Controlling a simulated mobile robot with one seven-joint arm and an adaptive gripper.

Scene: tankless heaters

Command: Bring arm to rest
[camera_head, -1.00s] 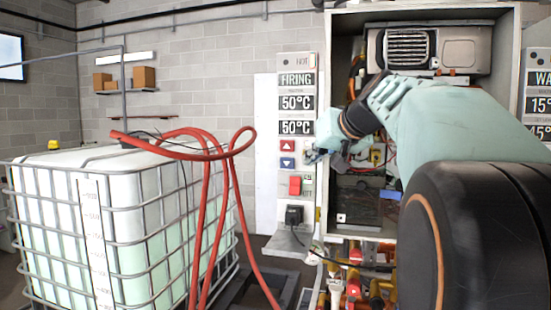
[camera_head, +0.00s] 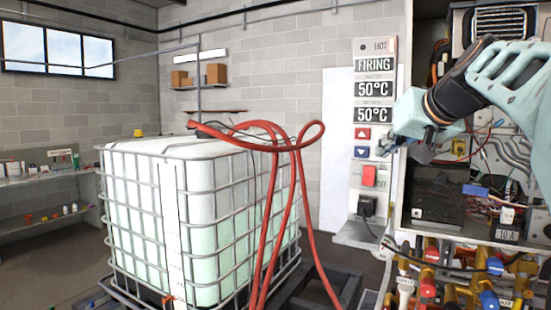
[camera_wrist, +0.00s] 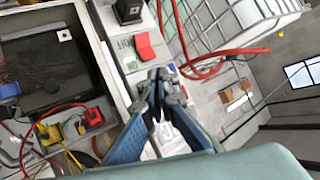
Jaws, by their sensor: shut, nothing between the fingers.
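My gripper (camera_head: 383,150) is at the left edge of the open heater cabinet, in front of the control panel (camera_head: 374,85) in the head view. The panel reads FIRING and 50°C twice. In the wrist view my gripper (camera_wrist: 158,74) has its fingers together with nothing between them. A red rocker switch (camera_wrist: 145,47) shows just beyond the fingertips, and it also shows in the head view (camera_head: 369,176) below the gripper. I cannot tell whether the fingers touch the panel. My arm comes in from the right across the cabinet.
The open cabinet (camera_head: 397,195) holds wiring and a dark box (camera_head: 436,200). Pipes and valves with coloured handles (camera_head: 428,290) sit below it. A caged liquid tank (camera_head: 205,215) with red hoses (camera_head: 275,190) stands to the left. Shelves (camera_head: 50,200) line the far left wall.

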